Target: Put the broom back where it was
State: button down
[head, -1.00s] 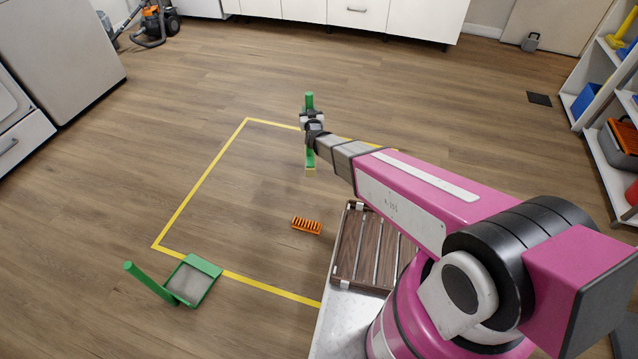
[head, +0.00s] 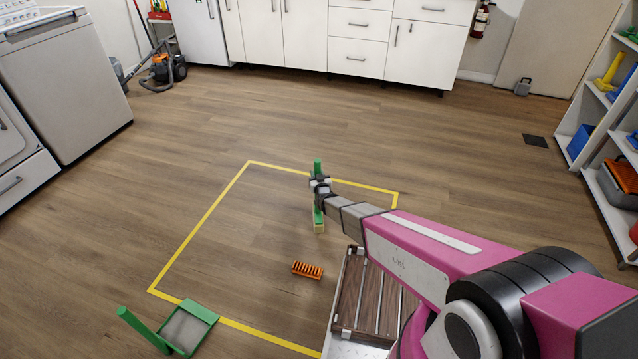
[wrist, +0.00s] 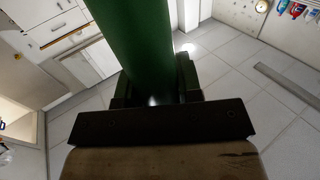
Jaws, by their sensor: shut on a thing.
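The green broom (head: 319,214) is upright in my gripper (head: 320,185), near the far side of the yellow floor outline. Its green handle top shows above the fingers, and its pale bristle end shows below them. I cannot tell whether the bristles touch the floor. In the wrist view the green handle (wrist: 140,40) runs between the fingers of my gripper (wrist: 155,98). A green dustpan (head: 187,329) with an upright green handle stands at the near left corner of the yellow outline.
An orange brush (head: 307,270) lies on the floor inside the yellow outline (head: 200,233). A slatted wooden tray (head: 362,300) is at my front. Shelves (head: 600,120) stand at the right, a washing machine (head: 70,90) at the left, and white cabinets (head: 300,35) at the back.

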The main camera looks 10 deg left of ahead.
jog(key=shift+w+d+f, duration=0.1)
jog(key=shift+w+f, duration=0.1)
jog(key=shift+f, duration=0.6)
jog(key=shift+w+d+f, duration=0.15)
jog(key=shift+f, duration=0.6)
jog(key=shift+w+d+f, duration=0.1)
jog(key=shift+w+f, duration=0.1)
jog(key=shift+f, duration=0.75)
jog(key=c, duration=0.8)
grip_release()
